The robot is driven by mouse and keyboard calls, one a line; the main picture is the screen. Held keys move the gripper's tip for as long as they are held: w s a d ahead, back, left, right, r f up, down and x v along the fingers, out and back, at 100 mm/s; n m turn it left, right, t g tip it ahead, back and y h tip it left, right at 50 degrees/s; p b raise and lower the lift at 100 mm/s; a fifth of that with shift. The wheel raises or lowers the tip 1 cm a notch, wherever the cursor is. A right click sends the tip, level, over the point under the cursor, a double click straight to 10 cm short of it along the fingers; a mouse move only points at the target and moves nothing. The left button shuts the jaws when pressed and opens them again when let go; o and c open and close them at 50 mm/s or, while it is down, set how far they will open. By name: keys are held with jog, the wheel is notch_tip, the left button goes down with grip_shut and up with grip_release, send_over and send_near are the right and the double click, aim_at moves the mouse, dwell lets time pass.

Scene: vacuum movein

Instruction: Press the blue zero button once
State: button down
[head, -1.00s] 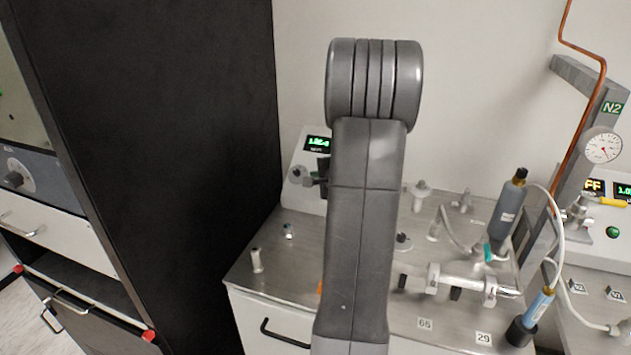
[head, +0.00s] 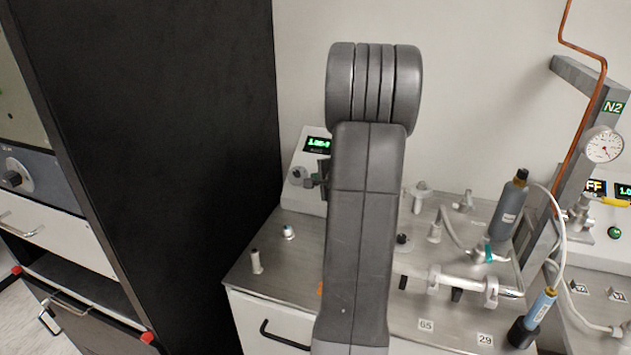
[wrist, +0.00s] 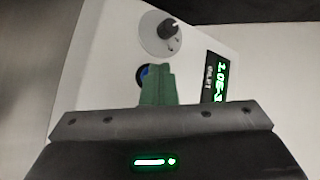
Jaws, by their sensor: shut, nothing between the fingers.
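The blue zero button (wrist: 142,75) shows in the wrist view as a dark ring with a blue sliver, on a pale instrument panel (wrist: 105,75). My gripper (wrist: 157,68) is shut and empty. Its green fingertips lie across the button's right side and hide most of it. I cannot tell whether they touch it. In the head view my arm covers much of the instrument (head: 303,158), and only part of my gripper (head: 319,181) shows at its front. The button is hidden there.
A grey knob (wrist: 167,29) sits above the button, and a lit green display (wrist: 214,80) is to its right. The steel bench (head: 262,282) holds small vials (head: 256,261) and, right of my arm, glassware and tubing (head: 460,285). A black cabinet (head: 160,130) stands left.

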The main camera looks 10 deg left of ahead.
dwell(0.4)
jog(key=shift+s+a+r, duration=0.1)
jog(key=shift+s+r, duration=0.35)
jog(key=shift+r, duration=0.15)
jog(key=shift+r, duration=0.1)
jog(key=s+r, duration=0.1)
jog(key=s+r+p, duration=0.1)
jog(key=s+r, duration=0.1)
jog(key=r, duration=0.1)
jog(key=shift+a+p, duration=0.25)
jog(key=shift+p, duration=0.05)
jog(key=shift+f, duration=0.15)
dwell(0.4)
jog(key=shift+w+d+f+p, duration=0.1)
jog(key=shift+w+f+p, duration=0.4)
jog(key=shift+p, duration=0.65)
